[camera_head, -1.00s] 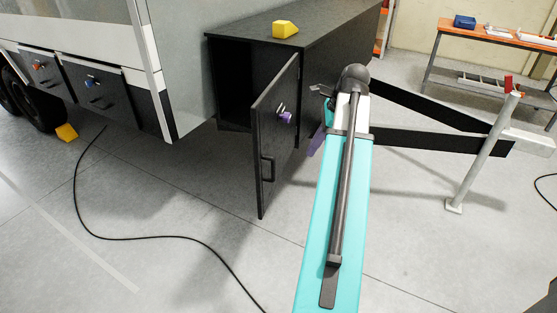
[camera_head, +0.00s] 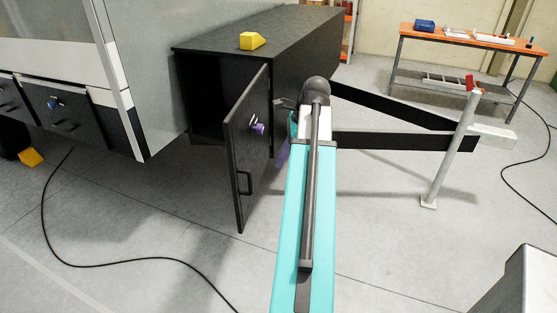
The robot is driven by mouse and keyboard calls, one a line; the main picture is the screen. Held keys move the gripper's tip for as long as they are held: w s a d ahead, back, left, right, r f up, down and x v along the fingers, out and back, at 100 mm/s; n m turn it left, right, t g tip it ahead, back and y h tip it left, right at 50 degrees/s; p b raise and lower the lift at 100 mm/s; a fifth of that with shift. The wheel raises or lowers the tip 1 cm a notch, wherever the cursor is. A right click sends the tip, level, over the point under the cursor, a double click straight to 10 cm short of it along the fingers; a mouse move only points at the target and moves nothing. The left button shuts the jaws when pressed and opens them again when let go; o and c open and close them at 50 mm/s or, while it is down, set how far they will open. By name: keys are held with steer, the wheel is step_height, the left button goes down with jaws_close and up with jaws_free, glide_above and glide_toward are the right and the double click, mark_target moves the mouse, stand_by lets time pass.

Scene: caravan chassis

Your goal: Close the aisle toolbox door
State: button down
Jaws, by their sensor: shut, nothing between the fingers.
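The aisle toolbox is a long black cabinet (camera_head: 300,28) beside the caravan wall. Its black door (camera_head: 248,165) stands open, swung out from the dark opening (camera_head: 205,95) toward the camera. The door face I see carries a handle (camera_head: 245,183) and a lock with a purple piece (camera_head: 258,128). My gripper (camera_head: 283,153) is at the end of my teal arm, just right of the door. Only a purple sliver of it shows; the door edge and arm hide the rest. It is shut and empty. I cannot tell whether it touches the door.
A yellow block (camera_head: 252,41) lies on the cabinet top. A black drawbar (camera_head: 400,142) and a pale post (camera_head: 450,150) stand right of my arm. A black cable (camera_head: 120,263) crosses the floor at left. An orange-topped workbench (camera_head: 470,38) is at the back right.

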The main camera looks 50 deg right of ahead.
steer(key=w+a+f+p, duration=0.2)
steer(key=w+a+f, duration=0.2)
steer(key=f, duration=0.3)
steer(key=shift+w+a+f+p, duration=0.2)
steer(key=shift+w+f+p, duration=0.2)
steer(key=shift+w, duration=0.45)
